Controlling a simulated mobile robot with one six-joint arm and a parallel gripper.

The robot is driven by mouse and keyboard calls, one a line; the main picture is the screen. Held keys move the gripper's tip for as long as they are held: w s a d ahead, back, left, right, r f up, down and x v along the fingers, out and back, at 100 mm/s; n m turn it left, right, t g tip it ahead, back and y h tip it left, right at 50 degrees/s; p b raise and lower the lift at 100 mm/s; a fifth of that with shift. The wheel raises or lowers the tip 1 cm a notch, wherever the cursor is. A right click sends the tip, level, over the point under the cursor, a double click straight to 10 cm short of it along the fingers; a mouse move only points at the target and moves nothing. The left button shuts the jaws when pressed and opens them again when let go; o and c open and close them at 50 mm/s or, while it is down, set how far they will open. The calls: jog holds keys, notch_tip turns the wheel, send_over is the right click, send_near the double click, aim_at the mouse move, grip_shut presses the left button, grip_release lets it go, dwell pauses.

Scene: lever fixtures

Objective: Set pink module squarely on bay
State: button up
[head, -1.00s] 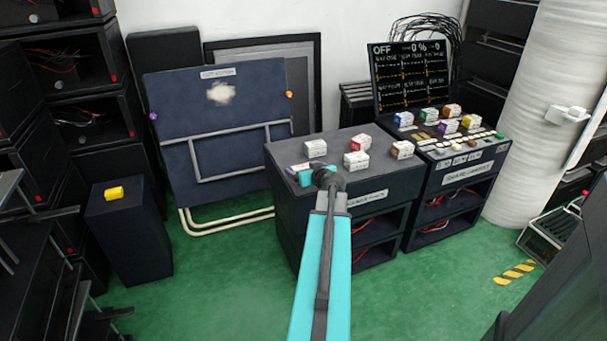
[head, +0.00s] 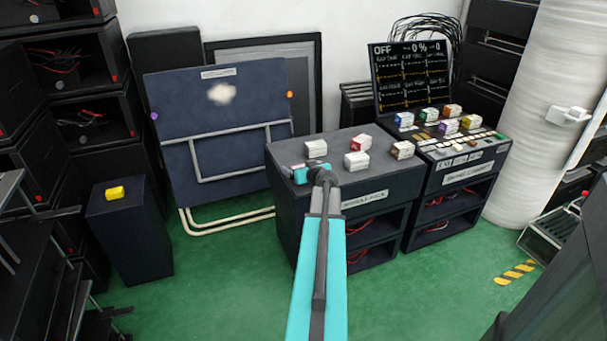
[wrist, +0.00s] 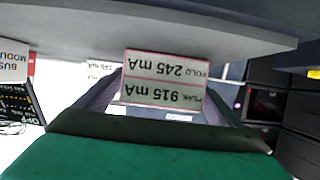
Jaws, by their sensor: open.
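The pink module (wrist: 165,78), a pale label block with pink edges, shows upside down in the wrist view, between the two dark fingers of my gripper (wrist: 160,100). The fingers stand apart, one on each side of it; I cannot tell whether they touch it. In the head view my teal gripper (head: 309,169) is low at the left front of the dark bench top (head: 340,183), and the module there is mostly hidden. I cannot make out which place is the bay; the console (head: 465,165) at the right carries several coloured modules.
Green floor (head: 215,290) is free in front.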

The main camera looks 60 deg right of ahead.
jog(key=shift+w+d+f, duration=0.15)
jog(key=shift+w+d, duration=0.05)
jog(key=shift+w, duration=0.05)
dwell(0.4)
jog(key=c, duration=1.3)
